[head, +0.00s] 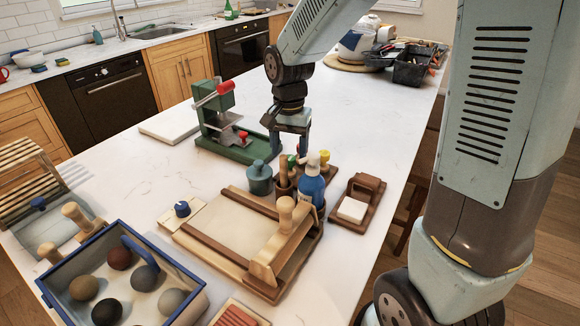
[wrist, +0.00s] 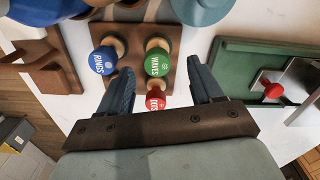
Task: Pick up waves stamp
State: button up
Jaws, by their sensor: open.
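The waves stamp (wrist: 158,64) has a green knob with white lettering reading WAVES and a wooden neck. It stands on a brown wooden stand (wrist: 131,82) with a blue stamp (wrist: 103,60) reading RINGS and a red stamp (wrist: 155,102). The red stamp is partly hidden by my gripper's body. My gripper (wrist: 161,75) is open and empty, pointing down, with the green knob showing between its fingertips. In the head view my gripper (head: 290,148) is over the stand area; a green knob (head: 291,161) shows just below it, mostly hidden among other items.
A blue bottle (head: 311,188) and a teal jar (head: 259,178) stand close in front of the stamps. A green press (head: 225,125) with a red knob is to the left. A brown soap-like tray (head: 370,190) is to the right. A slab roller board (head: 225,215) lies nearer.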

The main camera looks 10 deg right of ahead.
aim_at(290, 157)
notch_tip(290, 157, down, 5)
jog(key=shift+d, duration=0.1)
dwell(0.3)
jog(key=c, duration=1.1)
